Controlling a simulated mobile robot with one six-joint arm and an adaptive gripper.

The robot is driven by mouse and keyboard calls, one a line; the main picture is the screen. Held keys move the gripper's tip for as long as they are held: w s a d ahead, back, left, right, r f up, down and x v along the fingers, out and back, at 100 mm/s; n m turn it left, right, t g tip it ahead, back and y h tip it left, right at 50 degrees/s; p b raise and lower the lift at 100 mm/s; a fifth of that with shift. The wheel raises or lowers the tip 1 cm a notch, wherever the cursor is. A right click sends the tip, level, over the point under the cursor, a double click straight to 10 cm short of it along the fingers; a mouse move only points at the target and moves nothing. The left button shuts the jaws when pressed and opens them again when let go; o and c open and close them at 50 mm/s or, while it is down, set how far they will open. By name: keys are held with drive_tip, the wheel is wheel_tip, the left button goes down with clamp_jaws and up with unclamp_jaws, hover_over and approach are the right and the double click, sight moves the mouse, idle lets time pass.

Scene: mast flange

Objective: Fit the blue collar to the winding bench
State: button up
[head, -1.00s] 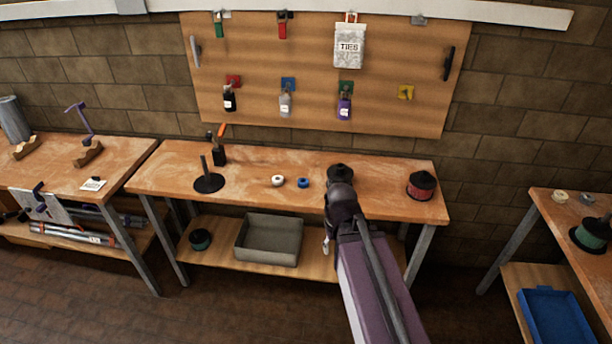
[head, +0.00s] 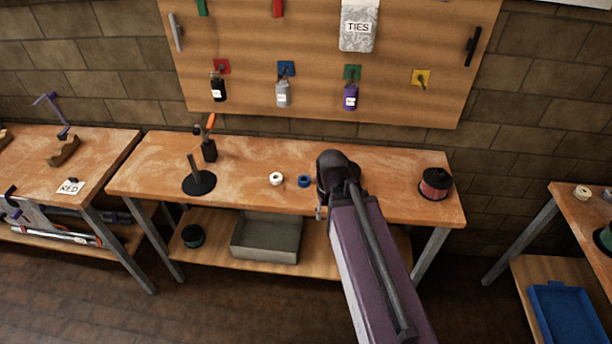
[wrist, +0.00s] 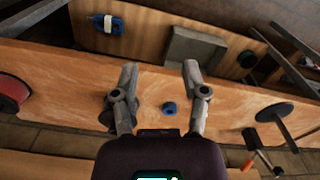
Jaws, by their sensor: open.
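The blue collar (head: 304,181) is a small ring lying flat near the front of the middle bench (head: 245,160). In the wrist view the blue collar (wrist: 169,108) lies below and between my two fingers, apart from them. My gripper (wrist: 160,68) is open and empty above the bench. In the head view my own arm hides most of it. A black disc with an upright post (head: 198,183) stands at the bench's left. No label shows which bench is the winding bench.
A white ring (head: 276,179) lies just left of the blue collar. A red spool (head: 435,184) stands at the bench's right end, and a black holder (head: 209,150) at back left. A grey bin (head: 266,240) sits on the lower shelf. A pegboard (head: 320,55) hangs behind.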

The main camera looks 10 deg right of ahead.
drive_tip(key=shift+w+a, duration=0.2)
drive_tip(key=shift+w, duration=0.1)
drive_tip(key=o, duration=0.5)
drive_tip(key=shift+w, duration=0.1)
drive_tip(key=shift+c, duration=0.2)
drive_tip(key=shift+o, duration=0.7)
drive_tip(key=shift+w, duration=0.25)
drive_tip(key=w+a+f+n+b, duration=0.1)
drive_tip(key=w+f+n+b, duration=0.1)
drive_tip(key=w, duration=2.6)
drive_tip(key=shift+n, duration=0.3)
wheel_tip(320, 180, down, 9)
drive_tip(key=b, duration=0.8)
drive_tip(key=shift+r+b, duration=0.2)
drive_tip(key=shift+b, duration=0.15)
